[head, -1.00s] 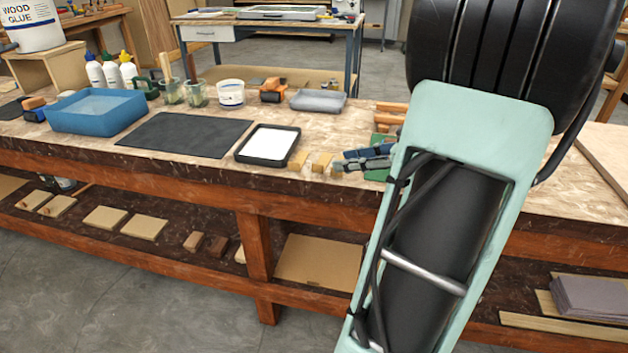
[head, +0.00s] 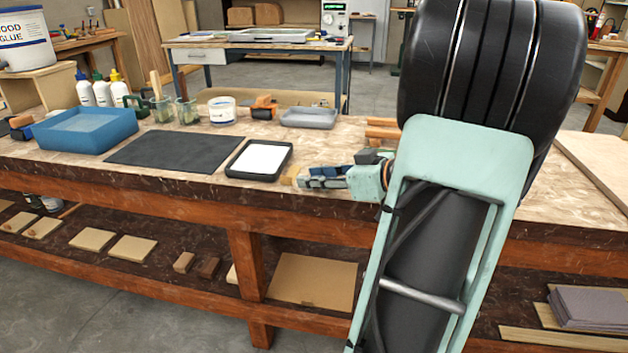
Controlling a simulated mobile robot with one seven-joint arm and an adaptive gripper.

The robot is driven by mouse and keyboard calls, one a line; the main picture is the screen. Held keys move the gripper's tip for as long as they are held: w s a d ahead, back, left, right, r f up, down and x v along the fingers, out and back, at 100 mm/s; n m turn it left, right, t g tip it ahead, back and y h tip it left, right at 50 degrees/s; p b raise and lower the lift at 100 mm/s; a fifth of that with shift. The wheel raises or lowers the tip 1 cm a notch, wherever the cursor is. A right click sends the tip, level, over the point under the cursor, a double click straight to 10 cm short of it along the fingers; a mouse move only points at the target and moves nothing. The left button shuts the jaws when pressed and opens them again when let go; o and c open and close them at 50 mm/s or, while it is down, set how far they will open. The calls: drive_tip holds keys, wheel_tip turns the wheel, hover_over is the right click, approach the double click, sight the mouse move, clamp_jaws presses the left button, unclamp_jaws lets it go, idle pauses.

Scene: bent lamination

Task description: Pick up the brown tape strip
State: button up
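My gripper (head: 304,181) is low at the front edge of the workbench, its fingers pointing left. A small tan piece (head: 289,176) lies just beyond the fingertips, by the right side of the black tray. I cannot tell whether it is the brown tape strip, or whether the fingers touch it. A second tan piece seen there earlier is now hidden by the gripper. The finger gap is too small to read. My arm covers the bench to the right of the gripper.
The black tray (head: 234,171) with a white sheet, a dark mat (head: 172,150) and a blue tub (head: 85,131) stand to the left. Behind are a grey tray (head: 309,118), a white pot (head: 222,110) and orange-brown wood pieces (head: 381,128).

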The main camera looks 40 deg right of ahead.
drive_tip(key=shift+w+a+f, duration=0.2)
drive_tip(key=shift+w+f, duration=0.05)
drive_tip(key=shift+w, duration=0.3)
clamp_jaws()
drive_tip(key=shift+r, duration=0.15)
